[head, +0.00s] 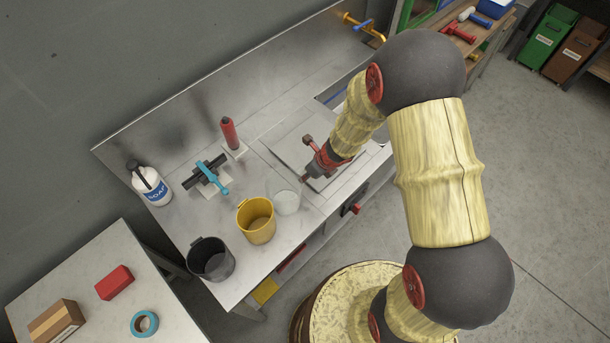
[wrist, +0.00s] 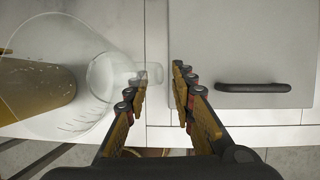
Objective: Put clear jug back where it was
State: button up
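In the head view my gripper (head: 304,179) is right beside the jug.
A yellow jug (head: 256,221) and a dark grey jug (head: 211,260) stand to the left. A soap bottle (head: 150,184), a blue clamp-like tool (head: 212,177) and a red tube (head: 229,133) are behind. A lid with a black handle (wrist: 253,88) lies right of my gripper.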

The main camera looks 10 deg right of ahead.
jog(key=d+r+m+t+h+p, duration=0.15)
jog(key=d+r+m, duration=0.4)
jog(key=r, duration=0.55)
jog(key=w+d+r+m+t+h, duration=0.15)
jog(key=d+r+m, duration=0.25)
jog(key=r+m, duration=0.45)
jog(key=s+d+r+m+t+h+p, duration=0.15)
jog(key=d+r+m, duration=0.3)
jog(key=r, duration=0.75)
jog(key=s+d+r+m+g+h, duration=0.1)
jog(key=s+r+m+h, duration=0.1)
jog(key=s+r+m, duration=1)
jog(key=s+a+f+m+g+y, duration=0.1)
jog(key=s+a+m+y, duration=0.2)
jog(key=s+a+m, duration=0.4)
jog(key=s+m, duration=0.3)
jog(key=m, duration=0.2)
jog(key=shift+s+a+f+m, duration=0.2)
jog(key=shift+a+f+m, duration=0.05)
jog(key=shift+m, duration=0.1)
jog(key=shift+y+b, duration=0.25)
jog(key=shift+b, duration=0.05)
